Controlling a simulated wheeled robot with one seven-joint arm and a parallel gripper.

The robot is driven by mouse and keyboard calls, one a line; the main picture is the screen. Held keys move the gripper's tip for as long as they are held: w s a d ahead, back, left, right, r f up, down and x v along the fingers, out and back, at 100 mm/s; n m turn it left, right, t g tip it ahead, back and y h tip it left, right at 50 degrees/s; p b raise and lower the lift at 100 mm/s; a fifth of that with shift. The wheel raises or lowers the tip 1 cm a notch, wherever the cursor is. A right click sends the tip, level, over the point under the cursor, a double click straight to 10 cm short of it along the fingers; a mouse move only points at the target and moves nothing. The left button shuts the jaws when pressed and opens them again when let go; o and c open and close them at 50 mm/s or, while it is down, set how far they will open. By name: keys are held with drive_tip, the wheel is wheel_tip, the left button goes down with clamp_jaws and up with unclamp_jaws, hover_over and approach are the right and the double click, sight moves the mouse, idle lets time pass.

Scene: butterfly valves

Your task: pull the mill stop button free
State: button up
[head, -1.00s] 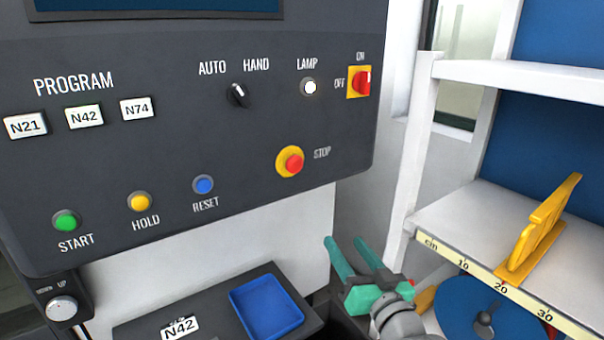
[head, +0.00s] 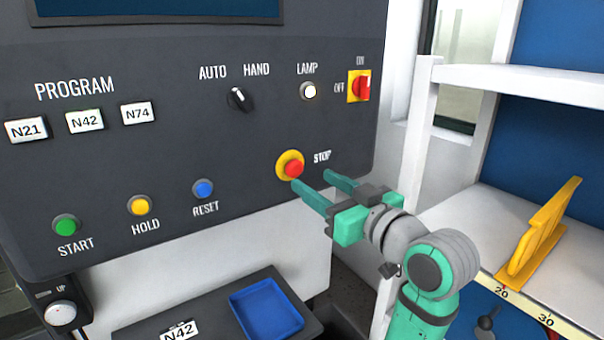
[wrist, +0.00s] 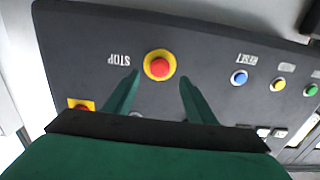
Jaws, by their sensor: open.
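The stop button is a red mushroom head (head: 294,169) on a yellow round plate, low on the right of the dark control panel (head: 230,130), left of the word STOP. My gripper (head: 309,180) is open and empty, its two green fingers pointing at the panel just below and right of the button. In the wrist view the red button (wrist: 159,67) shows between and beyond the spread fingers (wrist: 158,76), and nothing is between them. Whether a fingertip touches the panel cannot be told.
A reset button (head: 203,188), a hold button (head: 139,204) and a start button (head: 67,225) lie to the left. A red on/off switch (head: 361,86) is above right. A blue tray (head: 267,308) sits below. A white shelf (head: 470,225) with a yellow gauge (head: 540,235) stands right.

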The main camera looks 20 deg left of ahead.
sight(297, 170)
drive_tip(key=shift+x, duration=3.1)
